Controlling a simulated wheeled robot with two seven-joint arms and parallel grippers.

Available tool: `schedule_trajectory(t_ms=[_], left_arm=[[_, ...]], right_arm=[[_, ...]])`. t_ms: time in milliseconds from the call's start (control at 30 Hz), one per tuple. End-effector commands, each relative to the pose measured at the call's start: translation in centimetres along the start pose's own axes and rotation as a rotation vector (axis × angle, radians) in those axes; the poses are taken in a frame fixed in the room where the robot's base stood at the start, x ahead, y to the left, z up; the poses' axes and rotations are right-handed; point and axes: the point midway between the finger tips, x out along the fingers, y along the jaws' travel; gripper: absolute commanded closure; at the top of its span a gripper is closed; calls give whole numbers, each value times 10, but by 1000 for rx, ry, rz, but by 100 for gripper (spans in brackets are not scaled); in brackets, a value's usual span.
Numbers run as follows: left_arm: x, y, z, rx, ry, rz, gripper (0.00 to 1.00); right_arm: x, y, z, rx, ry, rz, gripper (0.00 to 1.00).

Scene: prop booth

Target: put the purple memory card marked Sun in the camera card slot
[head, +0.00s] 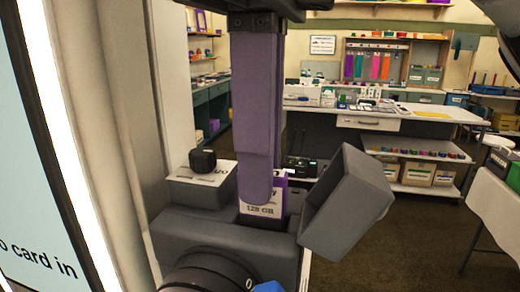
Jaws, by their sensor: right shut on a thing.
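A big grey prop camera (225,236) fills the lower middle of the head view, with a black lens (208,272) at the bottom edge. A purple memory card (262,211) with a white label reading "128 GB" stands upright at the camera's top opening. The rest of its lettering is mostly covered, so I cannot read Sun. My right gripper (256,190) comes down from above and is shut on the card, hiding much of it. The card's lower edge meets the opening, but its depth inside is hidden. My left gripper is out of view.
A grey open flap (348,205) tilts up just right of the card. A block with a black dial (203,160) rises on the left. A lit sign (35,200) stands at the far left. Counters and shelves stand behind, with open floor at right.

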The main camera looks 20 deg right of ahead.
Motion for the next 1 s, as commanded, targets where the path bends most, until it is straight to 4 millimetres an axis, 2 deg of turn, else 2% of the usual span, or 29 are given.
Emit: schedule_trajectory(t_ms=[467,833,867,900,1000], left_arm=[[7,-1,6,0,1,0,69],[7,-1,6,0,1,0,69],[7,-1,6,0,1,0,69],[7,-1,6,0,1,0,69],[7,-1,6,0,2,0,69]], right_arm=[[14,0,0,-1,-1,1,100],[15,0,0,0,-1,0,100],[15,0,0,0,0,0,88],[15,0,0,0,0,0,81],[15,0,0,0,0,0,67]])
